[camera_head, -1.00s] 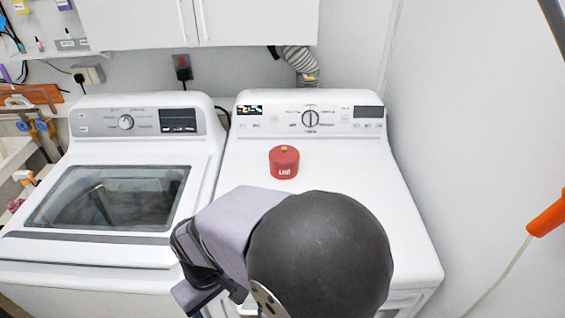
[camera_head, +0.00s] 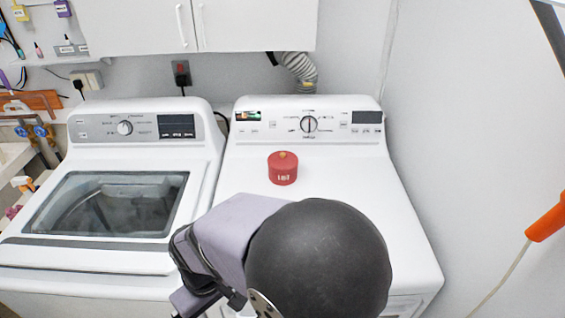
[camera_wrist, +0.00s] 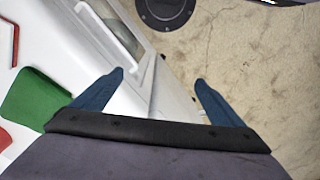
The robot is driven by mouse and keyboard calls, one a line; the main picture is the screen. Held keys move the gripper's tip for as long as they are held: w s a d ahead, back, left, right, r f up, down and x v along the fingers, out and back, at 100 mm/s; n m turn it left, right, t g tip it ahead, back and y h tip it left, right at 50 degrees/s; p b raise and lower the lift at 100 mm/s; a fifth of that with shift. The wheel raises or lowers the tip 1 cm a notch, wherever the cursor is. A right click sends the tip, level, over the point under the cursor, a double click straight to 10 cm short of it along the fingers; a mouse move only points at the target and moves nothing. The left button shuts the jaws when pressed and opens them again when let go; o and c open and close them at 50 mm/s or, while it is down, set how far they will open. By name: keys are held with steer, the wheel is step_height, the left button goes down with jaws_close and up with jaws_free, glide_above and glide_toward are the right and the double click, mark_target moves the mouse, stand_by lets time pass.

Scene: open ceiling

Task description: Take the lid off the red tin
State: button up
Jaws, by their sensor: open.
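The red tin (camera_head: 282,174) stands upright on top of the right-hand white machine, behind my arm in the head view. Its red lid (camera_head: 283,160) is on it, with a small orange-tan knob on top. My gripper shows in the wrist view (camera_wrist: 160,82) with its two blue fingers spread apart and nothing between them. It points down past the machine fronts towards the floor, away from the tin. In the head view my arm hides the front part of the machine top. The tin is not in the wrist view.
The right-hand machine top (camera_head: 350,180) is clear around the tin, with a raised control panel (camera_head: 310,122) behind it. A washer with a glass lid (camera_head: 110,202) stands left. White cabinets (camera_head: 200,25) hang above. An orange object (camera_head: 546,218) is at the right edge.

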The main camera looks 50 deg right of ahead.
steer(key=w+d+r+m+t, duration=0.1)
steer(key=w+d+r, duration=0.1)
steer(key=w+d, duration=0.3)
steer(key=w+d+r+m, duration=0.1)
steer(key=w+d+r, duration=0.1)
steer(key=w, duration=0.6)
steer(key=m+t+h+p, duration=0.2)
steer(key=m+h, duration=0.1)
steer(key=m, duration=0.3)
glide_toward(283, 155)
steer(key=shift+x, duration=0.9)
steer(key=shift+p+x, duration=2.3)
steer(key=shift+x, duration=1.35)
